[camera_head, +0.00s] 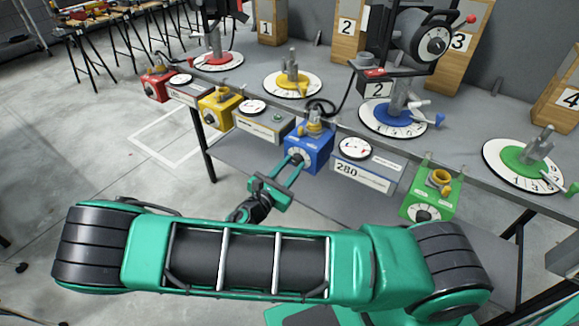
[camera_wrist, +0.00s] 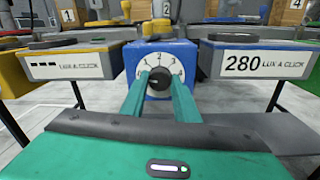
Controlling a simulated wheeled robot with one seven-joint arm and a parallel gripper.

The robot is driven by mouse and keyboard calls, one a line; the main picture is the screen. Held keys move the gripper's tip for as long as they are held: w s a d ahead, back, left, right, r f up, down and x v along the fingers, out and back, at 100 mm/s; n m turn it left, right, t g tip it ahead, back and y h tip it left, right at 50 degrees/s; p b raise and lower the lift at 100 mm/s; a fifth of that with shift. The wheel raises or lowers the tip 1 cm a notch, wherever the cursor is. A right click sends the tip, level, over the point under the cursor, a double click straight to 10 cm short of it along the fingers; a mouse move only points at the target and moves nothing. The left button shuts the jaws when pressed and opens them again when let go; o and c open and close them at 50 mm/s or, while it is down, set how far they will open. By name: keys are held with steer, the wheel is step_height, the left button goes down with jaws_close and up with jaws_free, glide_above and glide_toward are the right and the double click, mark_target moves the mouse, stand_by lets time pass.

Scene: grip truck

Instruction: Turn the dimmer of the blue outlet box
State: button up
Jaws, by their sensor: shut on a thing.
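The blue outlet box (camera_head: 311,150) stands at the front edge of the bench, near the middle of the head view. It also shows in the wrist view (camera_wrist: 182,53), at the centre top. Its dimmer is a dark round knob (camera_wrist: 158,79) on a white numbered dial (camera_wrist: 160,64). My gripper (camera_head: 297,160) reaches the front of the blue box from the lower left. In the wrist view its two green fingers (camera_wrist: 159,84) stand on either side of the knob and are shut on it. The fingers hide the lower sides of the dial.
A meter reading 280 (camera_head: 362,170) stands right of the blue box, and a blank meter (camera_head: 262,124) stands left. Yellow (camera_head: 219,108), red (camera_head: 157,84) and green (camera_head: 430,194) boxes line the same bench edge. A black cable (camera_head: 340,110) runs behind the blue box.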

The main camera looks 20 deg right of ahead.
steer(key=shift+d+m, duration=0.2)
steer(key=shift+m, duration=1.6)
steer(key=m, duration=0.4)
steer(key=shift+d+f+m, duration=0.1)
steer(key=shift+m, duration=0.3)
steer(key=m, duration=0.4)
steer(key=shift+f+h, duration=0.1)
steer(key=shift+h, duration=0.3)
steer(key=shift+s+f+m, duration=0.1)
steer(key=shift+m, duration=1.8)
steer(key=o, duration=1)
steer(key=shift+o, duration=0.2)
